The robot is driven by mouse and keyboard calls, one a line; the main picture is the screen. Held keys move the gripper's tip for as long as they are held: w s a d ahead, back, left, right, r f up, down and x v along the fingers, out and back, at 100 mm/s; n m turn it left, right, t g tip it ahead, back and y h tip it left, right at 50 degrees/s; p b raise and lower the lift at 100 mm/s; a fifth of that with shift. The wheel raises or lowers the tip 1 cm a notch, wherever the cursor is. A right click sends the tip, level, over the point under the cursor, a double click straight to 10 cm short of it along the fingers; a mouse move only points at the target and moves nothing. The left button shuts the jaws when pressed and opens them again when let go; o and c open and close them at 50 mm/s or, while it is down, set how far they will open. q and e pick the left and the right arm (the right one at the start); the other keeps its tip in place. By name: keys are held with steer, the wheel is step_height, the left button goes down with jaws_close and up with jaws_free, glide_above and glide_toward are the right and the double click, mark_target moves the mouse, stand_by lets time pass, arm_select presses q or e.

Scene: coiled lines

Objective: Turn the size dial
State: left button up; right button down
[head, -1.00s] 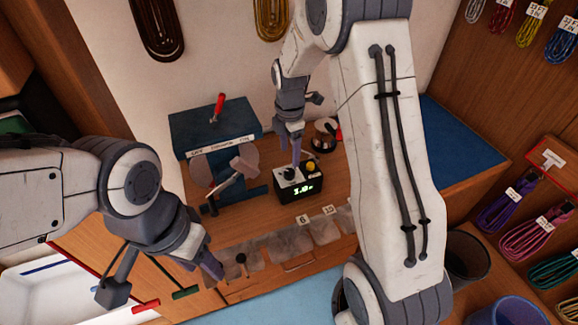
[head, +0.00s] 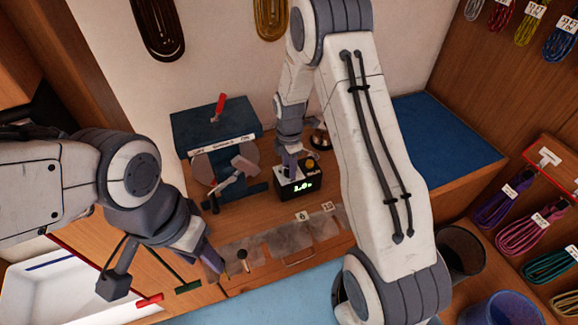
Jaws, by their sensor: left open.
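My left gripper (head: 217,265) is open and empty, low over the bench's front edge, apart from the box.
A blue machine (head: 215,127) with a red lever stands behind left of the box. A round dark-and-pale item (head: 319,140) sits behind right. A blue surface (head: 440,140) lies free at right.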

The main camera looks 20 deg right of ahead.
steer(key=shift+m, duration=0.4)
steer(key=m+b, duration=0.1)
steer(key=m, duration=0.2)
steer(key=shift+m, duration=0.4)
steer(key=m+b, duration=0.1)
steer(key=m, duration=0.9)
steer(key=shift+m+b, duration=0.3)
steer(key=shift+m, duration=0.1)
steer(key=shift+r+m, duration=0.1)
steer(key=shift+m, duration=2.2)
steer(key=shift+w, duration=0.1)
steer(key=shift+c, duration=2.2)
jaws_free()
